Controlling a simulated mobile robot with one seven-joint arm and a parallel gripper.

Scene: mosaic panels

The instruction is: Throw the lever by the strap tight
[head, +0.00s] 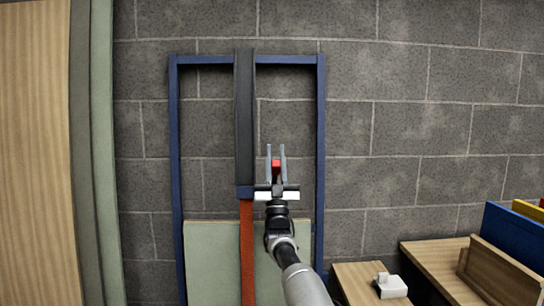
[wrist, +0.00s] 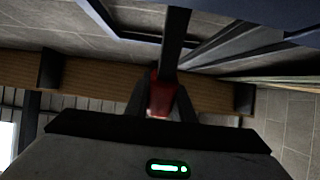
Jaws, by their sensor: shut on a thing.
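A blue upright frame (head: 321,130) stands against the block wall in the head view. A dark vertical post (head: 244,120) runs down inside it, and an orange-red strap (head: 247,260) continues below, in front of a pale green panel (head: 205,255). My gripper (head: 276,160) points up, just right of the dark post. Its fingers are shut on the red lever handle (head: 276,165). In the wrist view the red handle (wrist: 161,95) sits between the fingertips, with a dark bar (wrist: 176,38) running up from it. The lever's pivot is hidden.
Wooden and green panels (head: 100,150) lean upright at the left. At the lower right are a wooden box (head: 435,265), a small white block (head: 391,286) and blue and yellow boards (head: 515,235). The wall area right of the frame is clear.

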